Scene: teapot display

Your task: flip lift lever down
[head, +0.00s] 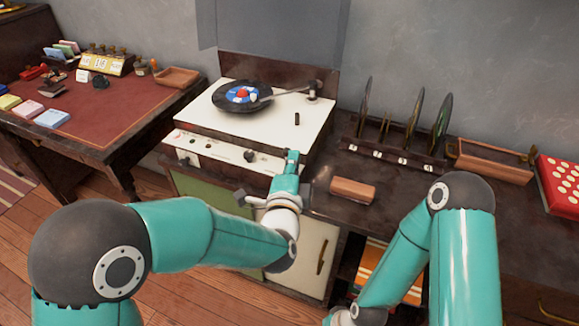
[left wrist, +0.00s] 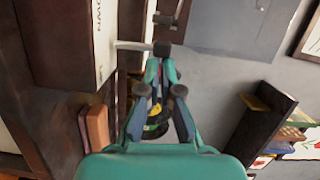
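The turntable (head: 215,105) has a cream deck with a dark record (head: 242,96) and a tonearm (head: 290,92) reaching over it. A small black lever (head: 297,118) stands upright on the right part of the deck. In the left wrist view, a pale stalk with a black block (left wrist: 162,48) on its end lies just beyond my fingertips; I take it for the lever. My left gripper (head: 291,157) is at the deck's front right edge, apart from the lever, its fingertips drawn together in the left wrist view (left wrist: 161,68). Nothing shows between them.
A brown block (head: 352,190) lies on the dark counter right of the turntable. Behind it stands a rack (head: 400,158) with several upright discs, then a brown tray (head: 492,165) and a red box (head: 560,183). A desk (head: 110,125) stands at the left.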

